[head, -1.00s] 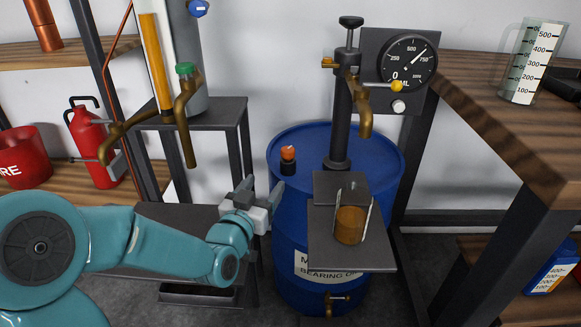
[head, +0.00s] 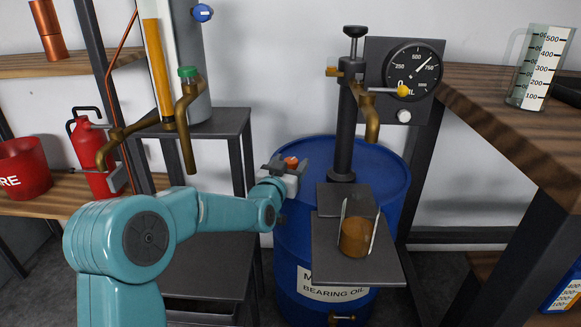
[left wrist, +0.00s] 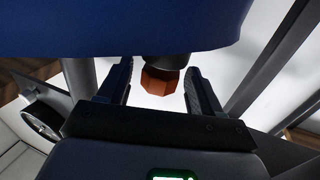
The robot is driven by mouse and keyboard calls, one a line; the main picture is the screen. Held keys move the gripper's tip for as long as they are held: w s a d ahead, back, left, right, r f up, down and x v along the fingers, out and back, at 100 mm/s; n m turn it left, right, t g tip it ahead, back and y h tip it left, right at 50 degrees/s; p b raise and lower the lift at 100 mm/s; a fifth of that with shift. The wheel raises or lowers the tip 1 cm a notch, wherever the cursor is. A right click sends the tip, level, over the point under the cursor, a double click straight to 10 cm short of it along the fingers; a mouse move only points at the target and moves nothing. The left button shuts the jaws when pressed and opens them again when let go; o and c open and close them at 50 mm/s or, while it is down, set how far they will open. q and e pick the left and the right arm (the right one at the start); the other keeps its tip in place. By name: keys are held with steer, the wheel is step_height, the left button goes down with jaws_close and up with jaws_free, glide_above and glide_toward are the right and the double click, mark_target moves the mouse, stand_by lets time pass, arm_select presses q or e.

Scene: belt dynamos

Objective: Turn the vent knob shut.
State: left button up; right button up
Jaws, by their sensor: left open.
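The vent knob, a small orange-red faceted cap, shows in the head view (head: 291,161) on top of the blue drum (head: 330,230), at its left. My left gripper (head: 288,165) is at the drum's top edge, right at the knob. In the left wrist view the knob (left wrist: 160,80) with its dark stem sits between the two open fingers (left wrist: 159,70), with gaps on both sides. The fingers are not closed on it. The gripper hides the knob's lower part in the head view. My right gripper is not in view.
A shelf plate (head: 370,265) with a cup of amber oil (head: 356,236) is right of the gripper. A dark stand (head: 225,123) is to the left.

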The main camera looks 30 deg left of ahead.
arm_select(q)
steer(key=shift+w, duration=0.25)
steer(key=c, duration=1)
steer(key=shift+o, duration=0.2)
steer(key=shift+d+r+n+g+y+p, duration=0.1)
steer(key=shift+r+n+g+y+p, duration=0.1)
steer(key=shift+n+y+p, duration=0.3)
steer(key=shift+r+n+g+y+p, duration=0.1)
steer(key=shift+n+g+y, duration=0.15)
steer(key=shift+y, duration=0.45)
steer(key=n+g+y+p, duration=0.1)
steer(key=n+y+p, duration=0.1)
steer(key=y, duration=0.1)
steer(key=shift+n+g+p, duration=0.25)
steer(key=shift+p, duration=0.1)
steer(key=shift+f+n+g+y, duration=0.2)
steer(key=shift+n+g+y, duration=0.1)
steer(key=shift+y, duration=0.2)
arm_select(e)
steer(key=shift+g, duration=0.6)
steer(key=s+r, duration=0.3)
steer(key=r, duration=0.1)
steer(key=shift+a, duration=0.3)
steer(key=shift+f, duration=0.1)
